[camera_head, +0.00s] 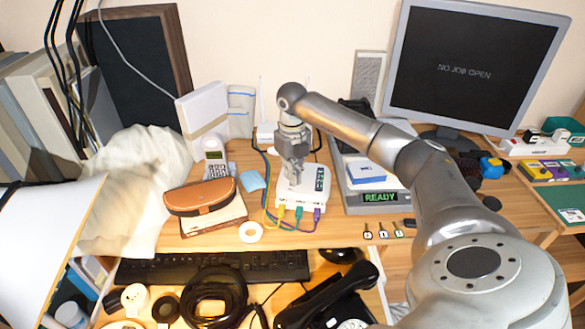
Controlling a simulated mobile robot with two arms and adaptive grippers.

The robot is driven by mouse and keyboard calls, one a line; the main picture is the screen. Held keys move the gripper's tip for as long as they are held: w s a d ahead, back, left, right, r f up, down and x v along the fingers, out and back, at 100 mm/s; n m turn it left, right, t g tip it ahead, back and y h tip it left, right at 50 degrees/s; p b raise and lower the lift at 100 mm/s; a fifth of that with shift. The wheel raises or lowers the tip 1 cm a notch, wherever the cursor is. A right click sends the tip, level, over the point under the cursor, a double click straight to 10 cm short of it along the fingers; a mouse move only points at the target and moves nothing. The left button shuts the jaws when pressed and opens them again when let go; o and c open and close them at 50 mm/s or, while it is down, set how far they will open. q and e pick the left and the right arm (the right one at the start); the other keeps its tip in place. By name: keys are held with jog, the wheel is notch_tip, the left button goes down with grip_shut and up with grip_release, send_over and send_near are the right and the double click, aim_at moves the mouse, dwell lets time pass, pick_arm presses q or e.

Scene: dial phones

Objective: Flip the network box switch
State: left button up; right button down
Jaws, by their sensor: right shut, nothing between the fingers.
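The network box (311,205) is a small white box on the desk, with a dark labelled strip on its top right and yellow, green and purple cables plugged into its front edge. My right gripper (293,178) points down at the box's upper left part, its fingers closed with nothing held. The fingertips are at or just above the top; I cannot tell whether they touch. The switch itself cannot be made out, perhaps hidden by the gripper. My left gripper is not in view.
A grey device with a READY display (380,198) stands close right of the box. A brown case (200,196) and a tape roll (250,232) lie to the left. A black keyboard (215,266) and a dial phone (330,300) are in front. A monitor (475,65) stands behind right.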

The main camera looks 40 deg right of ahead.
jog(key=shift+r+p, duration=2.4)
jog(key=shift+r, duration=0.85)
